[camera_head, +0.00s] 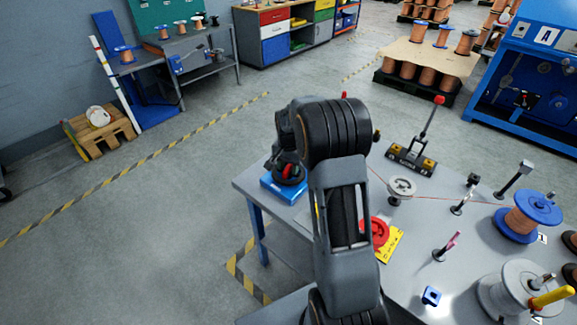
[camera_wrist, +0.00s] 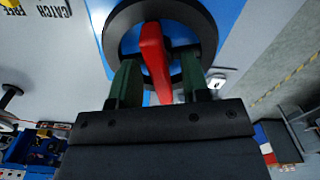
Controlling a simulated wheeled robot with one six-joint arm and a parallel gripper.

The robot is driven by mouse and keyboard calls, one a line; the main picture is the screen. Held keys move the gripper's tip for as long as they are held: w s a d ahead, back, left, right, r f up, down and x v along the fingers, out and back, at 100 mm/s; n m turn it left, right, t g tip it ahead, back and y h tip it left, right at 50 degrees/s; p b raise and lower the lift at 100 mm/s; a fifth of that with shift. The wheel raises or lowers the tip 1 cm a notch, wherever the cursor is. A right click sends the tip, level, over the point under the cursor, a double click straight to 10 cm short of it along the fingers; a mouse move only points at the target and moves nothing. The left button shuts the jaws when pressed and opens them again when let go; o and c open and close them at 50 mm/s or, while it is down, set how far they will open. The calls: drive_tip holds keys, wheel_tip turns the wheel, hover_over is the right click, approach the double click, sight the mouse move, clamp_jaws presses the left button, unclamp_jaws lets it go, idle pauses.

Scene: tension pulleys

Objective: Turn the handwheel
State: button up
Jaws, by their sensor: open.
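The handwheel (camera_wrist: 117,38) is a black ring with a red bar (camera_wrist: 152,55) across it, mounted on a blue base. In the head view the handwheel (camera_head: 290,181) sits on the blue base (camera_head: 283,193) at the table's left corner, partly hidden by my arm. My gripper (camera_wrist: 158,64) is at the wheel, its green fingers spread on either side of the red bar. Gaps show between the fingers and the bar, so it is open and holds nothing. Whether the fingertips touch the ring is not clear.
The grey table (camera_head: 330,190) also carries a grey pulley (camera_head: 402,188), a red disc (camera_head: 377,233) by a yellow plate, a lever on a black base (camera_head: 411,158), and spools at the right. A thin red line crosses it. Open floor lies left of the table.

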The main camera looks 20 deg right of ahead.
drive_tip(key=shift+c, duration=0.4)
clamp_jaws()
drive_tip(key=m, duration=0.7)
drive_tip(key=shift+m+p, duration=0.35)
drive_tip(key=shift+m, duration=0.05)
drive_tip(key=m, duration=0.6)
drive_tip(key=shift+m, duration=0.6)
